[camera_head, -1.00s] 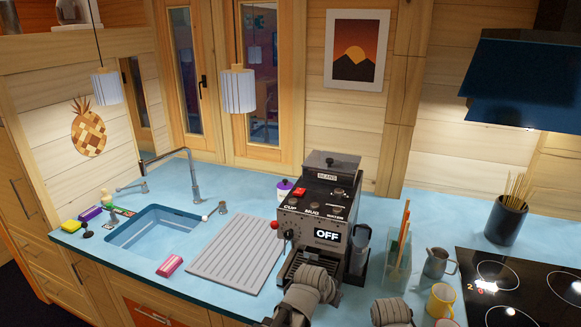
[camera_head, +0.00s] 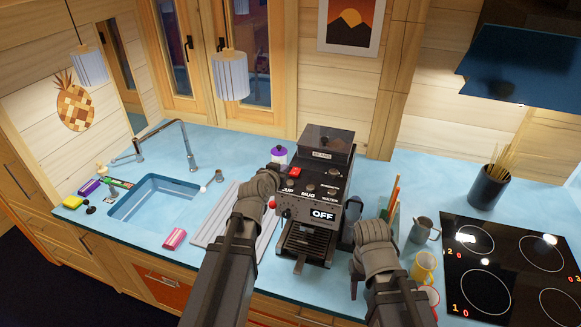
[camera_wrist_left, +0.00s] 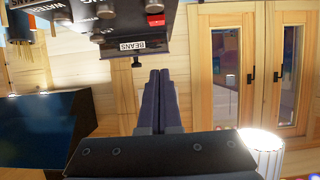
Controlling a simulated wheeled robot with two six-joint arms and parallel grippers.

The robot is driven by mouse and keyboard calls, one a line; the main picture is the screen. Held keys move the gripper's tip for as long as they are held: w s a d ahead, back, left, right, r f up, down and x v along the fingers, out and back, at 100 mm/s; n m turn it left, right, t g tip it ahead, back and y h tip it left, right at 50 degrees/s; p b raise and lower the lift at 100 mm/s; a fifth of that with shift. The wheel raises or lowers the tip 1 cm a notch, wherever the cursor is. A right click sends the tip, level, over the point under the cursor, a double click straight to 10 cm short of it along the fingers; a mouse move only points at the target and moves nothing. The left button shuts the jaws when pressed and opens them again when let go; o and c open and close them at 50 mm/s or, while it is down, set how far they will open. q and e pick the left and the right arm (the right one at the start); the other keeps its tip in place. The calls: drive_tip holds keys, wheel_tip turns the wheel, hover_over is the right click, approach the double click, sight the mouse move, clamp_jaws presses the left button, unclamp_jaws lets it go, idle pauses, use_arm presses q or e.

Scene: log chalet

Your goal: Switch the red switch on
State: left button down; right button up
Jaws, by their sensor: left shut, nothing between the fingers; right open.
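The red switch (camera_head: 295,170) is on the sloped top of a dark coffee machine (camera_head: 330,188), whose display reads OFF. In the left wrist view the red switch (camera_wrist_left: 156,19) shows at the top edge, above the shut fingers. My left gripper (camera_head: 274,169) is at the machine's left side, just left of the switch, and appears apart from it. The shut, empty fingers of my left gripper (camera_wrist_left: 160,78) point toward the machine in the wrist view. My right gripper (camera_head: 366,224) is open, to the right of the machine; its fingertips are hard to make out.
Several labelled knobs (camera_head: 310,188) sit beside the switch. A purple-lidded jar (camera_head: 279,153) stands behind my left gripper. A yellow mug (camera_head: 424,268), a grey jug (camera_head: 422,229) and the cooktop (camera_head: 505,262) are to the right. A sink (camera_head: 155,199) is to the left.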

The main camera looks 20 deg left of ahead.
use_arm(q)
drive_tip(key=shift+w+f, duration=0.1)
drive_tip(key=b, duration=0.4)
hover_over(294, 173)
drive_tip(key=s, duration=0.1)
wheel_tip(294, 173, down, 4)
drive_tip(key=shift+s+a+f, duration=0.1)
drive_tip(key=f+b, duration=0.2)
drive_tip(key=shift+s+f+b, duration=0.25)
drive_tip(key=shift+s+b, duration=0.15)
drive_tip(key=shift+s+f+b, duration=0.15)
drive_tip(key=shift+f+b, duration=0.4)
drive_tip(key=shift+s+f+b, duration=0.2)
drive_tip(key=shift+f+b, duration=0.45)
drive_tip(key=shift+b, duration=0.05)
drive_tip(key=shift+r, duration=0.25)
drive_tip(key=shift+r+p, duration=0.7)
drive_tip(key=shift+p, duration=0.3)
